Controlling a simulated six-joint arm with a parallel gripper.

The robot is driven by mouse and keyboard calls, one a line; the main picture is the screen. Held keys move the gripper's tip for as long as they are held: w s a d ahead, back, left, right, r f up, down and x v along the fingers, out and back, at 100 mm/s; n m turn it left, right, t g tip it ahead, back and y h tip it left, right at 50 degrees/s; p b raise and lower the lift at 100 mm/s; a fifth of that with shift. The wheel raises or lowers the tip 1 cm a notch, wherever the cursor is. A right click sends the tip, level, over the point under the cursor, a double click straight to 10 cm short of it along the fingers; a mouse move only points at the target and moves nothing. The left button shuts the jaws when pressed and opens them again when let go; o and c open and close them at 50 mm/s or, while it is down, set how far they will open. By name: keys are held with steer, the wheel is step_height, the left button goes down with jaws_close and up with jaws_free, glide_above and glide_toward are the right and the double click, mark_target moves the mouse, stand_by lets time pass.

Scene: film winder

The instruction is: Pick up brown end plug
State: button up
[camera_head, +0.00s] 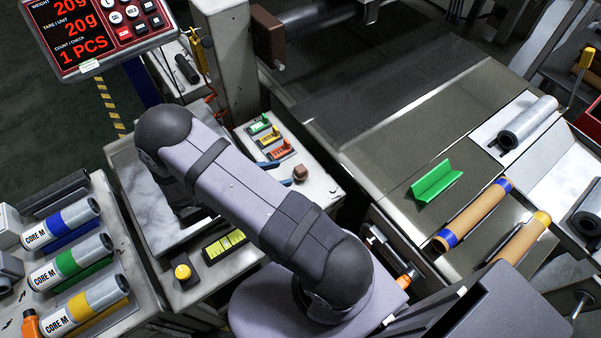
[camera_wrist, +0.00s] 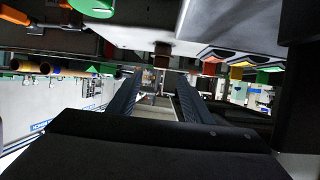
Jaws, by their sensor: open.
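The brown end plug (camera_head: 300,172) is a small brown piece on the pale top of the bench (camera_head: 318,188), near its right end. It also shows in the wrist view (camera_wrist: 162,50), where the scene looks upside down. My gripper (camera_wrist: 158,78) is open and empty, with its two dark fingers apart. In the wrist view the plug lies beyond the fingertips, in line with the gap and a little above it in the picture. In the head view the bluish fingertips (camera_head: 278,172) show just left of the plug, and my arm hides the rest of the gripper.
Green (camera_head: 259,125), yellow (camera_head: 269,136) and red (camera_head: 282,150) pieces stand in a row behind the plug. A grey post (camera_head: 228,60) rises behind them. Labelled cores (camera_head: 70,262) lie at left. A green V-shaped holder (camera_head: 436,182) and brown tubes (camera_head: 475,215) are at right.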

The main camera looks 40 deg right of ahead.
mark_target(298, 169)
steer(key=shift+p+x, duration=0.3)
steer(key=shift+x, duration=3.15)
steer(key=shift+w+a, duration=0.1)
steer(key=c, duration=1.1)
